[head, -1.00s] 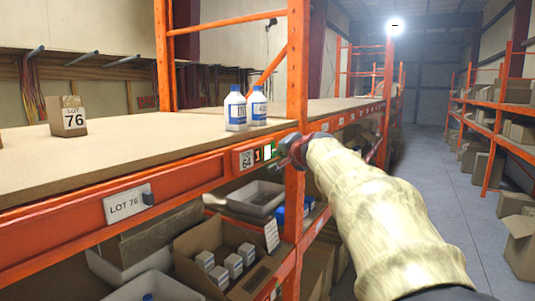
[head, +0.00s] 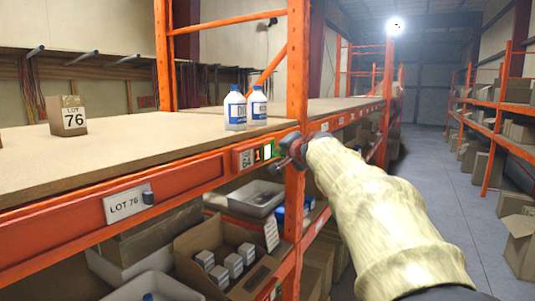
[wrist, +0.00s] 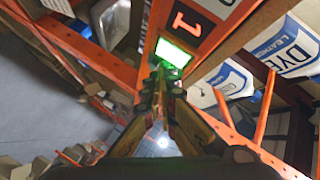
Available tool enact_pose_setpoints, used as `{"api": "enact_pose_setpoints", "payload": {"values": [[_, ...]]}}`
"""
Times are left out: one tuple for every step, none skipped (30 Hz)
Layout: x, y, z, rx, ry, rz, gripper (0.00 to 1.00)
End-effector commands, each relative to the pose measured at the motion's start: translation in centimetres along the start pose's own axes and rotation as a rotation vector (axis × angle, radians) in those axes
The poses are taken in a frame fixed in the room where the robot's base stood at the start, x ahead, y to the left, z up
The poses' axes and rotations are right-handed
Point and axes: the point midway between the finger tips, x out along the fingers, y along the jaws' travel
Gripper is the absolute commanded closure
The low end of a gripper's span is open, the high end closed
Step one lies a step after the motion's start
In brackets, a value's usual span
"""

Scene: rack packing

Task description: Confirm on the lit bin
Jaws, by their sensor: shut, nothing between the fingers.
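In the wrist view the same button (wrist: 173,53) glows green just past my fingertips. My gripper (wrist: 158,80) is shut and empty, its tips pointing at the button's lower edge. I cannot tell whether they touch it. In the head view my gripper (head: 285,152) is just right of the button, its tips partly hidden. Two white bottles with blue labels (head: 235,110) stand on the shelf above.
An orange upright (head: 297,70) stands right behind my gripper. Below the beam are a grey bin (head: 256,198) and an open carton (head: 188,245) with small white boxes. A LOT 76 plate (head: 126,204) is on the beam at left.

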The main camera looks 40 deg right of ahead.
Motion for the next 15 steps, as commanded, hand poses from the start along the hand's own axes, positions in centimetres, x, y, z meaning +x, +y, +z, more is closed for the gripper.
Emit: {"api": "enact_pose_setpoints", "payload": {"values": [[0.05, -0.05, 0.04, 0.0, 0.0, 0.0, 1.0], [0.09, -0.08, 0.07, 0.0, 0.0, 0.0, 1.0], [0.16, -0.14, 0.12, 0.0, -0.001, 0.0, 1.0], [0.23, -0.2, 0.17, 0.0, -0.001, 0.0, 1.0], [0.3, -0.26, 0.23, 0.0, -0.001, 0.0, 1.0], [0.39, -0.34, 0.31, 0.0, -0.001, 0.0, 1.0], [0.46, -0.4, 0.37, 0.0, -0.002, 0.0, 1.0], [0.51, -0.45, 0.41, 0.0, -0.002, 0.0, 1.0], [0.56, -0.49, 0.45, 0.0, -0.002, 0.0, 1.0], [0.57, -0.49, 0.46, 0.0, -0.001, 0.0, 1.0], [0.57, -0.48, 0.46, 0.0, -0.001, 0.0, 1.0], [0.57, -0.47, 0.45, 0.0, -0.001, 0.0, 1.0], [0.57, -0.46, 0.44, 0.0, -0.001, 0.0, 1.0], [0.57, -0.46, 0.44, 0.0, -0.001, 0.0, 1.0], [0.56, -0.45, 0.44, 0.0, -0.001, 0.0, 1.0]]}}
